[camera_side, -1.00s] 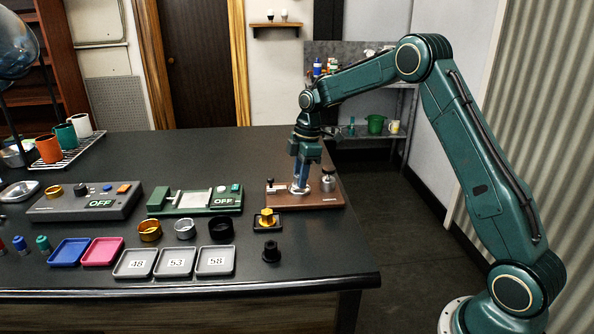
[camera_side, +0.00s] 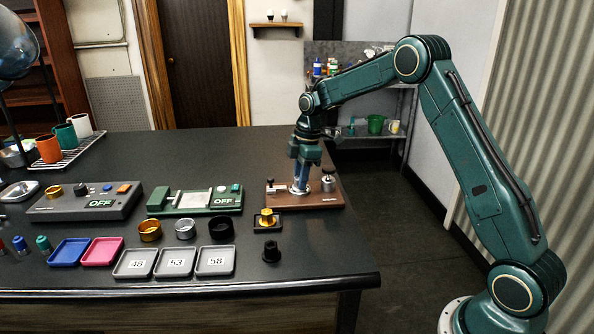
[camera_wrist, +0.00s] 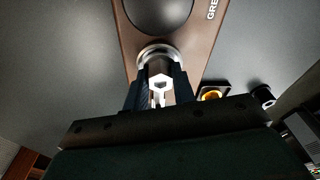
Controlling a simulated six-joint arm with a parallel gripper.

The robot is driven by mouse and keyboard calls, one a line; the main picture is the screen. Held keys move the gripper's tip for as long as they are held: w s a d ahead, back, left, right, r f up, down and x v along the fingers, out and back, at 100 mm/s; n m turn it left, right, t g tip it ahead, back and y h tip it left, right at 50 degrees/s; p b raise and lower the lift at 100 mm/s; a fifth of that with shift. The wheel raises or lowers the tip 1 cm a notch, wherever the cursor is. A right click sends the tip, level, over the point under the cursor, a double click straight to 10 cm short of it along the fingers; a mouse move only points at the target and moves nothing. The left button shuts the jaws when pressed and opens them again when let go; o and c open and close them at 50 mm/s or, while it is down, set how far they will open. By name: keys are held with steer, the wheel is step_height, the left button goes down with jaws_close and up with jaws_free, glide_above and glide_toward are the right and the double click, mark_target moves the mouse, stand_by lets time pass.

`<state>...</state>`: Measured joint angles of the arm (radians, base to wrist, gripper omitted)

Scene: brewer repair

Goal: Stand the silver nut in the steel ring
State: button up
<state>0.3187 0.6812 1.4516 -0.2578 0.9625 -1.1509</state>
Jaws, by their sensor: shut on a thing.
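The silver nut (camera_wrist: 161,81) is between the two fingers of my gripper (camera_wrist: 159,92), with a hexagonal opening facing the wrist camera. A bright round rim (camera_wrist: 156,52) shows just past it; I cannot tell if it is the nut's flange or a separate seat. In the side view my gripper (camera_side: 300,184) points down over the brown board (camera_side: 328,201), its tips close to the surface and largely hiding the nut. The steel ring (camera_side: 184,229) sits on the table left of the board, between a brass ring (camera_side: 149,230) and a black ring (camera_side: 221,228).
A metal knob (camera_side: 328,181) stands on the board right of my gripper. A yellow nut (camera_side: 266,217) on a dark square base and a black nut (camera_side: 271,252) are in front. Numbered trays (camera_side: 175,274) lie before the rings; a green device (camera_side: 168,207) is behind them.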

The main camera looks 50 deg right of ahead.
steer(key=shift+f, duration=0.2)
stand_by(0.7)
steer(key=o, duration=1.5)
steer(key=shift+r, duration=0.15)
steer(key=shift+r, duration=3.5)
steer(key=shift+r, duration=0.1)
